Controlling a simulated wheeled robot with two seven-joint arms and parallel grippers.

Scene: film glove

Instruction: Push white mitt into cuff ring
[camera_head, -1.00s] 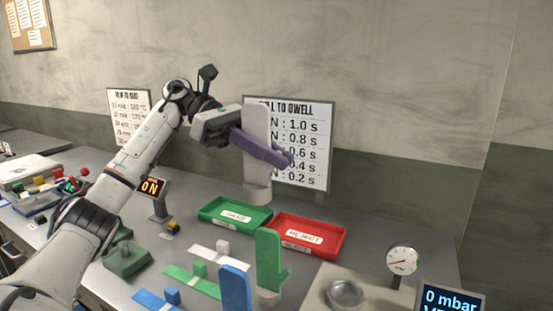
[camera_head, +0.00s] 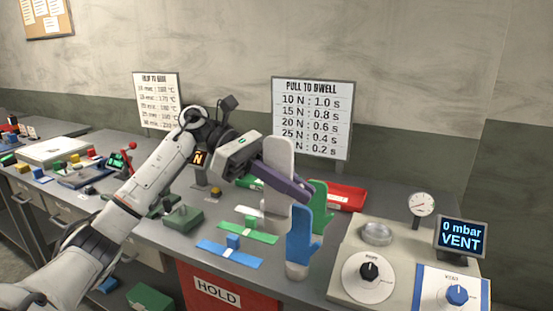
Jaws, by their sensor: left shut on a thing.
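The white mitt (camera_head: 279,153) is upright in my left gripper (camera_head: 288,184). The gripper's purple fingers are shut across the middle of the mitt and hide part of it. Whether that end touches anything is unclear. The round metal cuff ring (camera_head: 376,233) sits on top of the beige machine, to the right of the mitt and apart from it. My right gripper is not in view.
A blue mitt (camera_head: 299,238) and a green mitt (camera_head: 319,196) stand upright close to the held mitt. A red tray (camera_head: 347,197) lies behind. A gauge (camera_head: 422,204) and a display reading 0 mbar VENT (camera_head: 461,237) stand right of the ring.

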